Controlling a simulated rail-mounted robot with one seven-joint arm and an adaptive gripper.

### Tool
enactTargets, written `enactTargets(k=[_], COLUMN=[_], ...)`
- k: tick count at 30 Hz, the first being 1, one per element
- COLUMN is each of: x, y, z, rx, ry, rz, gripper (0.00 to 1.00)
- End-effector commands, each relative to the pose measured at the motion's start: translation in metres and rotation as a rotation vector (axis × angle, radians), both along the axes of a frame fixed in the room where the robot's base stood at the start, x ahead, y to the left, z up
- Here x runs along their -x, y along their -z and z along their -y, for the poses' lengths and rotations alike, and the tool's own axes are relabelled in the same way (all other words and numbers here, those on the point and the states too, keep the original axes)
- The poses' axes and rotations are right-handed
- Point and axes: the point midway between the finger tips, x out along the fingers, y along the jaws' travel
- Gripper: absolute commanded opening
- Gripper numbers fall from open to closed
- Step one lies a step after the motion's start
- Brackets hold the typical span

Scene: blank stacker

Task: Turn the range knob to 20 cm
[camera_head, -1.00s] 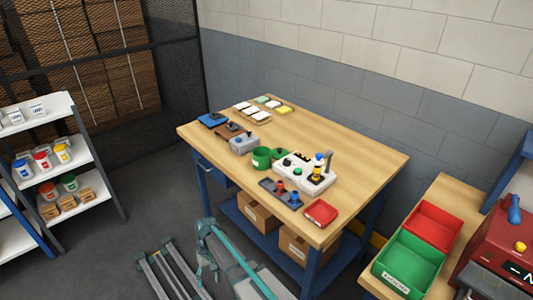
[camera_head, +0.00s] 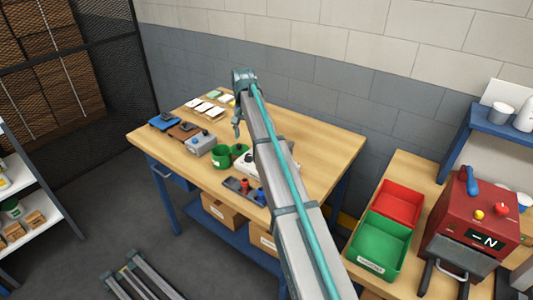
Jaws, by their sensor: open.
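I cannot tell which control is the range knob; no scale or 20 cm mark is readable at this size. A grey box (camera_head: 200,143) with a dark knob on top stands on the wooden workbench (camera_head: 320,142). A white device (camera_head: 247,167) with controls on it stands right of the green cups, mostly hidden behind my arm. My gripper (camera_head: 237,131) hangs from the arm's end, pointing down over the bench, in the picture above and right of the grey box. It is open and holds nothing that I can see.
Green cups (camera_head: 221,157) stand between the grey box and the white device. A dark tray (camera_head: 240,189) with red and blue pieces lies near the front edge. White cards (camera_head: 211,110) lie at the back. The bench's right part is clear. Red (camera_head: 400,203) and green bins stand further right.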

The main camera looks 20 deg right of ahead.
Motion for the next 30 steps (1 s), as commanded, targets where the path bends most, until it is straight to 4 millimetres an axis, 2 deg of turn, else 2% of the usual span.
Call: enactTargets(k=[2,5,21,30], x=[-0.001,0.000,0.000,-0.001], y=[-0.002,0.004,0.085,0.103], z=[0.003,0.004,0.003,0.003], rx=[0.004,0.005,0.003,0.003], ry=[0.010,0.012,0.009,0.009], rz=[0.003,0.002,0.001,0.003], gripper=[0.58,0.58,0.58,0.58])
